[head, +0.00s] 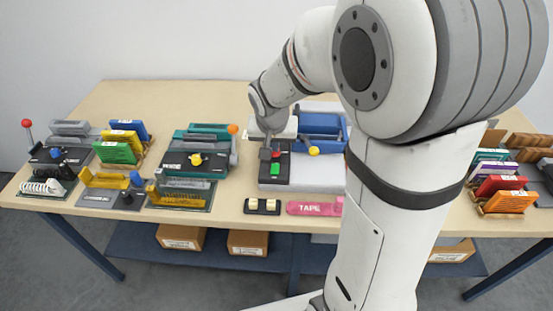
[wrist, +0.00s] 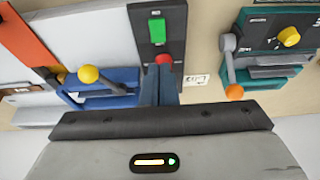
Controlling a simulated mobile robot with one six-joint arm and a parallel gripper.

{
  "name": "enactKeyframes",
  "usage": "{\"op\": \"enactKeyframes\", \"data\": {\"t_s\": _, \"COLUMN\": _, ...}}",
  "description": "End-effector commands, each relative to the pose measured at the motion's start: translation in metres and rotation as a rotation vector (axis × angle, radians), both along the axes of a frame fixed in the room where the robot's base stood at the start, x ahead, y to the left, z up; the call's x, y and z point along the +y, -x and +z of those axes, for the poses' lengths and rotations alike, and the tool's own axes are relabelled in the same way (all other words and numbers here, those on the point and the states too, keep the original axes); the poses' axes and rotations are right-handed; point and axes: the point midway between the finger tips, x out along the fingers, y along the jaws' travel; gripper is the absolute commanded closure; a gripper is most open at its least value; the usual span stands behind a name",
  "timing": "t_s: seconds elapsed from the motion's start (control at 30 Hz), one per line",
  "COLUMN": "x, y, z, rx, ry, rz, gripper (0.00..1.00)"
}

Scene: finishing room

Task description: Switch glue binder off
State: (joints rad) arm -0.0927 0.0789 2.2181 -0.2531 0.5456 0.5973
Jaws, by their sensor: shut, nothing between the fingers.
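A pale grey machine (head: 310,178) with a dark control panel (head: 272,181) stands mid-table; I cannot read a name on it, so I cannot confirm it is the glue binder. The panel has a green button (head: 275,169) nearer the front and a red button (head: 276,155) behind it. The wrist view also shows the green button (wrist: 157,29) and the red button (wrist: 163,59). My gripper (head: 266,151) is shut and empty, pointing down at the panel. In the wrist view its fingertips (wrist: 161,70) overlap the red button's edge; I cannot tell whether they touch it.
A blue machine with a yellow-knobbed lever (head: 313,151) stands right of the panel. A teal machine with an orange-knobbed lever (head: 233,130) stands left. A black block with two cream switches (head: 262,206) and a pink tape piece (head: 315,207) lie in front.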

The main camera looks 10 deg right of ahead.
Motion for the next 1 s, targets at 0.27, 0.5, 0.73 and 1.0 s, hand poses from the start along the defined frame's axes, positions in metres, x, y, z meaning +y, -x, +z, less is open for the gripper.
{"op": "enactKeyframes", "data": {"t_s": 0.27, "x": -0.005, "y": -0.015, "z": -0.053, "rx": 0.003, "ry": 0.001, "rz": -0.001, "gripper": 1.0}}
{"op": "enactKeyframes", "data": {"t_s": 0.5, "x": -0.006, "y": -0.018, "z": -0.077, "rx": 0.001, "ry": -0.001, "rz": -0.002, "gripper": 1.0}}
{"op": "enactKeyframes", "data": {"t_s": 0.73, "x": -0.007, "y": -0.018, "z": -0.08, "rx": 0.0, "ry": -0.001, "rz": -0.002, "gripper": 1.0}}
{"op": "enactKeyframes", "data": {"t_s": 1.0, "x": -0.004, "y": -0.019, "z": -0.079, "rx": 0.01, "ry": -0.003, "rz": 0.003, "gripper": 1.0}}
